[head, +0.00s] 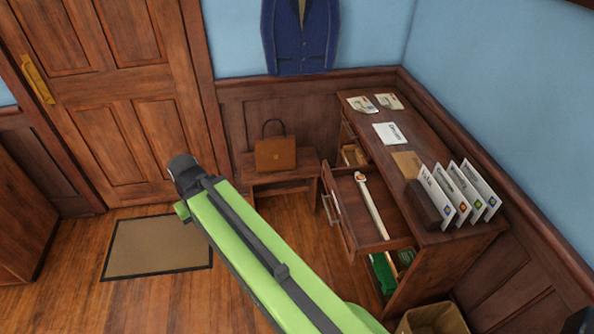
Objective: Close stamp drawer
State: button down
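A wooden desk (446,247) stands against the right wall. A drawer (345,206) at its upper front is pulled well out to the left, with a metal handle (330,209) on its front. A long pale object (372,205) lies inside it; I cannot read any stamp label. Another drawer or compartment (352,155) farther back shows tan contents. Below the open drawer, another open space holds green items (383,273). My green arm reaches up-left from the bottom, ending in a dark grey part left of the desk. No gripper fingers show, and the arm end is apart from the drawer.
Envelopes stand in a dark wood holder (425,205) on the desk, with papers (390,133) behind. A low bench (279,178) holds a brown bag (275,154). A bin (433,318) stands at the desk's foot. A mat (155,246) lies on open floor near the door (105,90).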

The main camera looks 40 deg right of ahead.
aim_at(369, 218)
jog(key=i, duration=1)
jog(key=u, duration=0.1)
